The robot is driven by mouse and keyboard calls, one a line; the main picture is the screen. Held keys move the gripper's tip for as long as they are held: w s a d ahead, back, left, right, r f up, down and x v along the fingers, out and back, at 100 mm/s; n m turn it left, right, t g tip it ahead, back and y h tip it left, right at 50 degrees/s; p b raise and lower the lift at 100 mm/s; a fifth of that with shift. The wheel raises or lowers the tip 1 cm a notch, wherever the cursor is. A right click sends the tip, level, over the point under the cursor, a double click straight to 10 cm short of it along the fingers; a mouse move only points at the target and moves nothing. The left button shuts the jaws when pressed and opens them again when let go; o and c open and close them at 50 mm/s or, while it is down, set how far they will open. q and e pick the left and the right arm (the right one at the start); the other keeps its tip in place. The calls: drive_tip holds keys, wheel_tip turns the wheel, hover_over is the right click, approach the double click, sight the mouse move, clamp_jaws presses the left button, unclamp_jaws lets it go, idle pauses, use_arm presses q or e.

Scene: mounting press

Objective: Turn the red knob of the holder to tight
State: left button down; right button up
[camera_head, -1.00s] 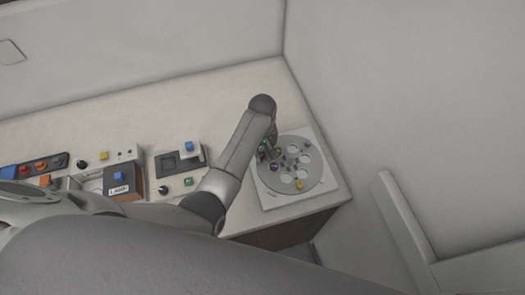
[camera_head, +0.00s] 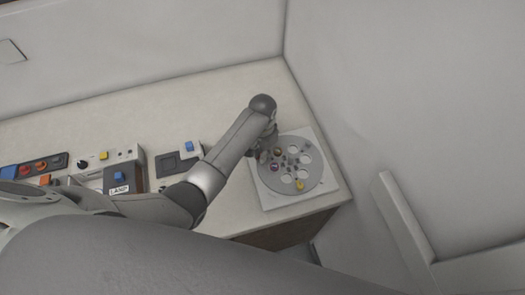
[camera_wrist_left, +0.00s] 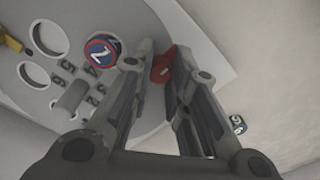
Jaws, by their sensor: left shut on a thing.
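The holder is a round grey disc (camera_head: 312,165) with several holes, set on a white square plate (camera_head: 268,199) at the right end of the counter. In the left wrist view the red knob (camera_wrist_left: 161,66) shows between my left fingertips (camera_wrist_left: 164,60), at the disc's edge. My left gripper is shut on the red knob, and its fingers partly cover it. In the head view my left gripper (camera_head: 261,150) reaches the disc's left edge; the wrist and forearm hide much of the grip. My right gripper is not in view.
A round blue-and-red numbered piece (camera_wrist_left: 102,50) stands close to the left finger. A yellow piece (camera_head: 299,185) sits at the disc's near edge. Several control boxes with buttons, including one marked LAMP (camera_head: 118,178), stand left. Walls close off the back and right.

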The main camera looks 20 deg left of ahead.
use_arm(q)
drive_tip(key=m, duration=0.5)
drive_tip(key=shift+a+m, duration=0.1)
drive_tip(key=shift+m, duration=0.3)
drive_tip(key=m, duration=1.1)
drive_tip(key=shift+m, duration=0.3)
drive_tip(key=m, duration=0.4)
drive_tip(key=shift+w+m+b, duration=0.1)
drive_tip(key=shift+m+b, duration=0.2)
drive_tip(key=shift+b, duration=0.05)
drive_tip(key=m+b, duration=0.2)
drive_tip(key=m, duration=0.4)
drive_tip(key=m+b, duration=0.2)
drive_tip(key=m, duration=0.4)
drive_tip(key=shift+f+m+b, duration=0.1)
drive_tip(key=shift+m+b, duration=0.2)
drive_tip(key=shift+b, duration=0.05)
drive_tip(key=m+b, duration=0.2)
drive_tip(key=shift+f+m, duration=0.1)
drive_tip(key=shift+m, duration=0.2)
drive_tip(key=m+b, duration=0.2)
drive_tip(key=b, duration=0.1)
drive_tip(key=shift+m+b, duration=0.3)
drive_tip(key=shift+b, duration=0.05)
drive_tip(key=shift+r, duration=0.2)
